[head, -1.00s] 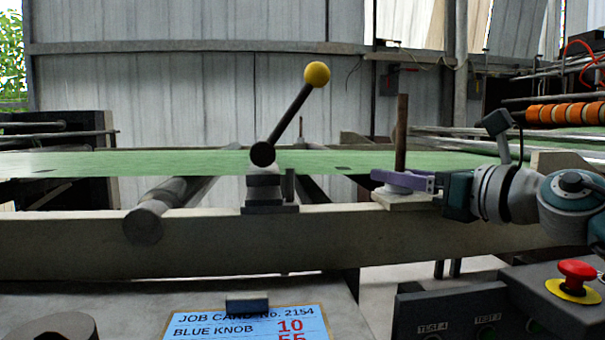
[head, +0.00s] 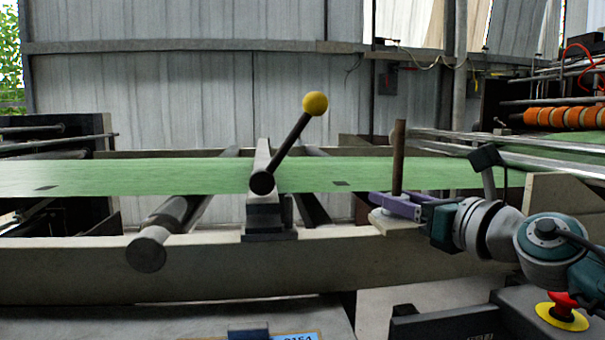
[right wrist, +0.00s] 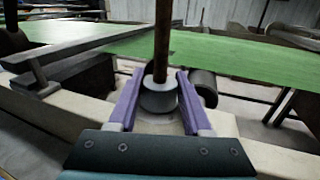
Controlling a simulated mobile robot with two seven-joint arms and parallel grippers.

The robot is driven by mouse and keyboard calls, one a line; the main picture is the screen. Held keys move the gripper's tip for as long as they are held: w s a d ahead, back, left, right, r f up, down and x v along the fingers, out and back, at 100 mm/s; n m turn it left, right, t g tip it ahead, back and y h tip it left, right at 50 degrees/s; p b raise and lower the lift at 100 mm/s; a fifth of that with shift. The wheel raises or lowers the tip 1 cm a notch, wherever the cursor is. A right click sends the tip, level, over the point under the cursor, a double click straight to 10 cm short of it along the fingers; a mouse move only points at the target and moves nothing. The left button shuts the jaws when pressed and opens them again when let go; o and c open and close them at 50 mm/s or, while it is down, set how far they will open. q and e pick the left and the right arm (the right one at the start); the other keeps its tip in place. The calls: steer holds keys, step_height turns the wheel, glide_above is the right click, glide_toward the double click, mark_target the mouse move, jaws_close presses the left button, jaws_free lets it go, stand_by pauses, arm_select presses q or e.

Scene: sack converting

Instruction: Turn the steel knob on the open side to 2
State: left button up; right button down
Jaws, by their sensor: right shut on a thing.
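The steel knob (right wrist: 158,98) is a short grey cylinder at the foot of an upright brown rod (head: 399,158), on a pale plate (head: 397,224) at the beam's right part. My right gripper (head: 394,205) comes in from the right with purple fingers. In the right wrist view its fingers (right wrist: 157,92) lie on both sides of the knob and are shut on it. In the head view the fingers mostly hide the knob. No scale, number or pointer of the knob can be read. My left gripper is not in view.
A black lever with a yellow ball (head: 315,104) stands left of my right gripper. The green web (head: 150,176) runs behind the pale beam (head: 280,272). A red emergency button (head: 564,304) sits below my right arm. Orange rollers (head: 565,116) are at the far right.

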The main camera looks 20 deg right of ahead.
steer(key=m+h+p, duration=0.1)
steer(key=h+p, duration=0.1)
steer(key=m+h+p, duration=0.1)
steer(key=p, duration=0.1)
steer(key=shift+a+r+h, duration=0.15)
steer(key=shift+r+h, duration=0.2)
steer(key=shift+h, duration=0.05)
steer(key=shift+f+m+g+h+p, duration=0.2)
steer(key=shift+m+g+h+p, duration=0.1)
steer(key=shift+m+h+p, duration=0.65)
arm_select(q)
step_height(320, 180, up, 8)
arm_select(e)
steer(key=shift+f+m+g+h, duration=0.15)
steer(key=shift+m+g+h, duration=0.55)
steer(key=shift+h, duration=0.95)
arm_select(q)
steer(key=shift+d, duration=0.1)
arm_select(e)
steer(key=shift+m, duration=0.25)
steer(key=shift+c, duration=1.6)
jaws_free()
